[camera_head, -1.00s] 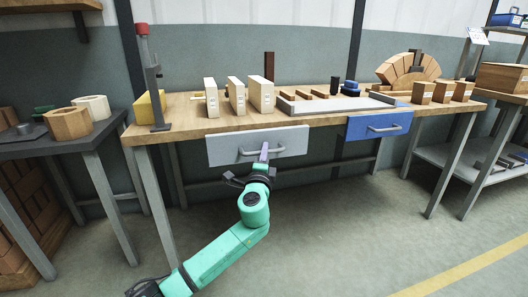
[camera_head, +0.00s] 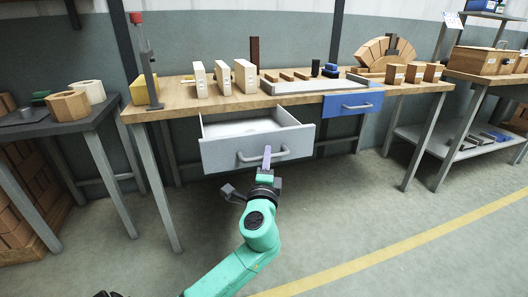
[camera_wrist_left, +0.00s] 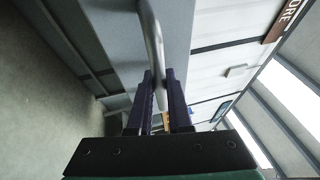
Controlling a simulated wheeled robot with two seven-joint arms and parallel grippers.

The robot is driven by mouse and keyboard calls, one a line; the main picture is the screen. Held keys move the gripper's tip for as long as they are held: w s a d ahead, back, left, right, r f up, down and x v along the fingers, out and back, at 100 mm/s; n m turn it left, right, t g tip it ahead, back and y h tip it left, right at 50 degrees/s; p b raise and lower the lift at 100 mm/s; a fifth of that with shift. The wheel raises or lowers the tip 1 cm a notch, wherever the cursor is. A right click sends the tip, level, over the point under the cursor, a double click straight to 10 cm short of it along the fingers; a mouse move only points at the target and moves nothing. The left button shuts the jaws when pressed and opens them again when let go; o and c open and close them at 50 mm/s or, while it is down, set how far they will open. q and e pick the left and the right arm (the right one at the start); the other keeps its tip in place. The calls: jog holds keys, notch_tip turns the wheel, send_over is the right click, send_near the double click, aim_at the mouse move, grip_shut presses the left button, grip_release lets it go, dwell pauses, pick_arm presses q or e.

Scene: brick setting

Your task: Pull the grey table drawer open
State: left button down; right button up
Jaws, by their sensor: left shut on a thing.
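The grey table drawer (camera_head: 222,154) stands well out from under the wooden workbench (camera_head: 180,106), and its empty-looking light interior shows from above. Its grey bar handle (camera_head: 282,153) is on the front face. My left gripper (camera_head: 267,156) is at the handle, near the middle of the drawer front. In the left wrist view the gripper's two dark purple fingers (camera_wrist_left: 162,92) are closed on either side of the handle bar (camera_wrist_left: 152,38). My right gripper is not in view.
A blue drawer (camera_head: 350,104) beside the grey one is shut. Cream bricks (camera_head: 222,80) and a red-topped stand (camera_head: 149,65) are on the bench. A dark side table (camera_head: 75,124) stands at left. The floor (camera_head: 380,215) in front is clear.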

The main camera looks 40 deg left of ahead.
pick_arm(q)
jog(key=shift+s+d, duration=0.15)
jog(key=shift+d, duration=0.05)
jog(key=c, duration=0.8)
grip_release()
jog(key=shift+c, duration=0.2)
jog(key=b+v, duration=0.1)
jog(key=v, duration=1.3)
jog(key=shift+s+d, duration=0.2)
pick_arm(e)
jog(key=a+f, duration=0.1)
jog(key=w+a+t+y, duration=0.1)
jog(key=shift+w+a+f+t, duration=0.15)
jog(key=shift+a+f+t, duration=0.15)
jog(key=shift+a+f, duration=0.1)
pick_arm(q)
jog(key=shift+f, duration=0.1)
